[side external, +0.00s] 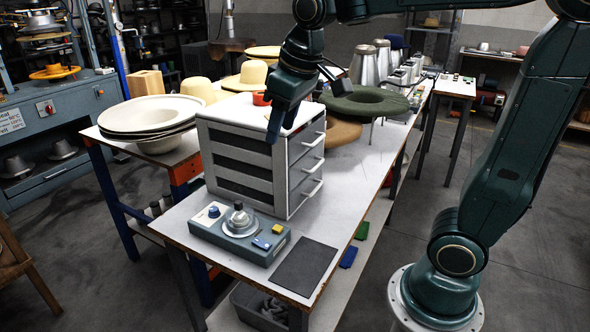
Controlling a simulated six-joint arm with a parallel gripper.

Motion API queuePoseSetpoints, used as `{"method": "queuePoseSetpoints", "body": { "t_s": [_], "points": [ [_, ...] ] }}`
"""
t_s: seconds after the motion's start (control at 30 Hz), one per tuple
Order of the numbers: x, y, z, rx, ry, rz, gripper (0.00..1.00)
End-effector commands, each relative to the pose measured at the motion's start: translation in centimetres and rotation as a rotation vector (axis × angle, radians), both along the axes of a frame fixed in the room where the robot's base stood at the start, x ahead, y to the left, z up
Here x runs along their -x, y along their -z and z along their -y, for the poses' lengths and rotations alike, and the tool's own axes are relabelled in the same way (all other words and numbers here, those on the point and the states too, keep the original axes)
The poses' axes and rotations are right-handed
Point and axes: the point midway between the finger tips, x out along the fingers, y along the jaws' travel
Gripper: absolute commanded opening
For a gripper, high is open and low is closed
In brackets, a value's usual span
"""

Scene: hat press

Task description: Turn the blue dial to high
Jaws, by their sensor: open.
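The blue dial (213,212) sits on a white plate at the left end of a grey-blue control box (216,231). The box lies on the near end of the white table. I cannot read the dial's markings or its setting at this size. My gripper (276,130) is open and points down, above and behind the control box in the picture. It overlaps the top and front of the white drawer cabinet. It is well apart from the dial. The gap between its fingers is hard to see from this side.
The white drawer cabinet (302,170) stands behind the control box. The box also carries a grey knob (239,218), a yellow button (262,243) and a blue button (277,228). A dark mat (304,267) lies to the right. Hats, including a green one (365,101), stand farther back.

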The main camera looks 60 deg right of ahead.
Motion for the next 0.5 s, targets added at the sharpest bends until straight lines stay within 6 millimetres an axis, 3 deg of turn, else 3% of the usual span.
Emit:
{"method": "queuePoseSetpoints", "body": {
  "t_s": [0.5],
  "points": [
    [-11.6, 3.1, 1.3, 0.024, -0.048, -0.125, 0.47]
  ]
}}
